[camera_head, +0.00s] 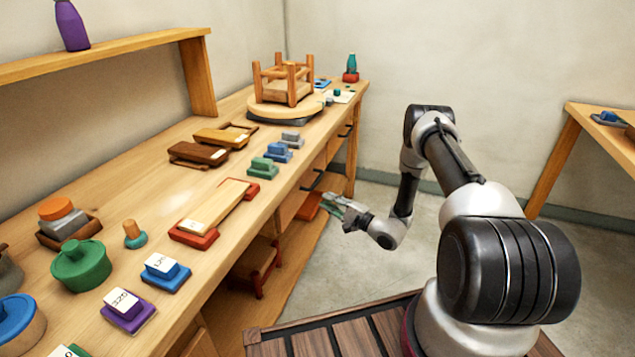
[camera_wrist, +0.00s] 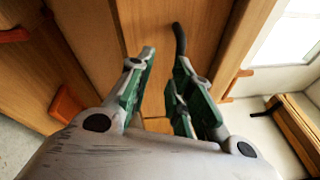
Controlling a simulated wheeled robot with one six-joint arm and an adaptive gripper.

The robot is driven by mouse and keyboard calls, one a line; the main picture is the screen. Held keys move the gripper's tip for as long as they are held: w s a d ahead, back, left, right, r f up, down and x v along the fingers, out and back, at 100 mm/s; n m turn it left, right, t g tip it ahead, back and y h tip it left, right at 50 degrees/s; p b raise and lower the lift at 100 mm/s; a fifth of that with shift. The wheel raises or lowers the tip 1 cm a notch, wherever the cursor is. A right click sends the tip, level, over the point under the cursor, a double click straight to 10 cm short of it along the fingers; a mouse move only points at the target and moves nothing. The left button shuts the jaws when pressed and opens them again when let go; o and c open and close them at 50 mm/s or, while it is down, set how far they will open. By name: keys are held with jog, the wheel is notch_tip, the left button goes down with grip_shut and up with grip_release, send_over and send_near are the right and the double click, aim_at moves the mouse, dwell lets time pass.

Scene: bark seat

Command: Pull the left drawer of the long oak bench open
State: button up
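The long oak bench (camera_head: 215,245) runs along the left wall in the head view. Its front has drawers with black handles: a nearer handle (camera_head: 312,181) and a farther one (camera_head: 345,131). The drawers look shut. My gripper (camera_head: 333,204) is low in front of the bench, just below the nearer handle in the picture. In the wrist view my gripper (camera_wrist: 166,60) is open, its green-padded fingers apart with nothing between them.
The bench top holds several blocks and trays, a green pot (camera_head: 80,266) and an upturned stool (camera_head: 285,82). A red-legged stool (camera_head: 257,268) and an orange-red object (camera_head: 309,206) are under the bench. Another table (camera_head: 590,125) stands at the right. Grey floor (camera_head: 330,265) lies between.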

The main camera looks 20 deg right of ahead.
aim_at(318, 179)
jog(key=w+r, duration=0.1)
jog(key=w, duration=0.2)
jog(key=w+a+r+n+t, duration=0.1)
jog(key=w, duration=0.1)
jog(key=w+a+r+t+h, duration=0.1)
jog(key=w, duration=0.2)
jog(key=shift+w+a+r+n, duration=0.1)
jog(key=shift+w+r+n, duration=0.2)
grip_shut()
